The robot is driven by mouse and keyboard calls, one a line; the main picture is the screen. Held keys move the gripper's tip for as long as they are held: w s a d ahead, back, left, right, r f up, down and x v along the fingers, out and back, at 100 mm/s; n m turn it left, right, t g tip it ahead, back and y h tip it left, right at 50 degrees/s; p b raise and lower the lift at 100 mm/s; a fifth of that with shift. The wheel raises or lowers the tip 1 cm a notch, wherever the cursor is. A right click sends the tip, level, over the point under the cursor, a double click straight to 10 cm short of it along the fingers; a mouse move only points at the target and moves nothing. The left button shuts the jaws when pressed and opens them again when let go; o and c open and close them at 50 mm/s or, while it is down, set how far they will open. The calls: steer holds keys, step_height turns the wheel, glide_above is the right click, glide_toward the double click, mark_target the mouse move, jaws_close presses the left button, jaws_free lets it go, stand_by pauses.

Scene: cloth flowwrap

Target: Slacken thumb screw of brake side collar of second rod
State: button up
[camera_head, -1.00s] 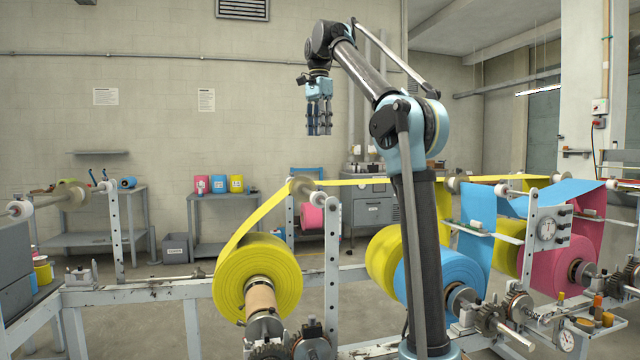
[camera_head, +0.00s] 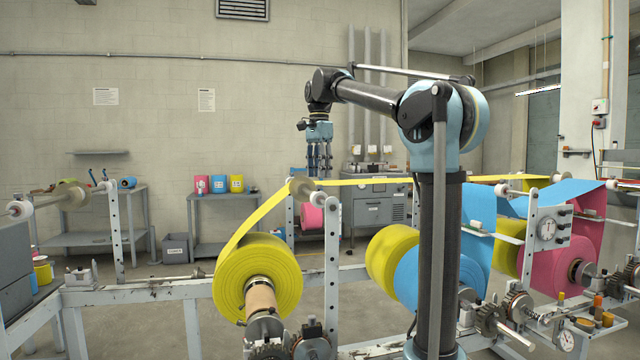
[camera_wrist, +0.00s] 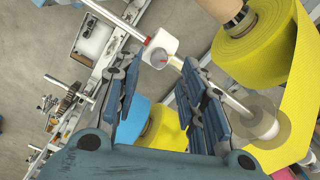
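My gripper (camera_head: 319,168) hangs fingers down above the yellow web, behind the big yellow roll in the picture. In the wrist view my gripper (camera_wrist: 165,95) is open, its two blue pads apart with nothing held. A pale rod (camera_wrist: 232,103) crosses under the fingers. A white collar-like piece (camera_wrist: 160,47) with a red mark sits on its line, beyond the fingertips and untouched. In the head view, rolls on shafts include a yellow roll (camera_head: 258,282) and a blue roll (camera_head: 408,283). I cannot tell which collar is the brake side one of the second rod; no thumb screw is clearly visible.
A perforated upright (camera_head: 332,265) stands beside the yellow roll. The yellow web (camera_head: 253,217) rises to a guide roller (camera_head: 301,187) near my gripper. A pink roll (camera_head: 552,268), gears and gauges fill the right.

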mark_target(319, 188)
steer(key=shift+f, duration=1.8)
steer(key=shift+d, duration=0.1)
jaws_close()
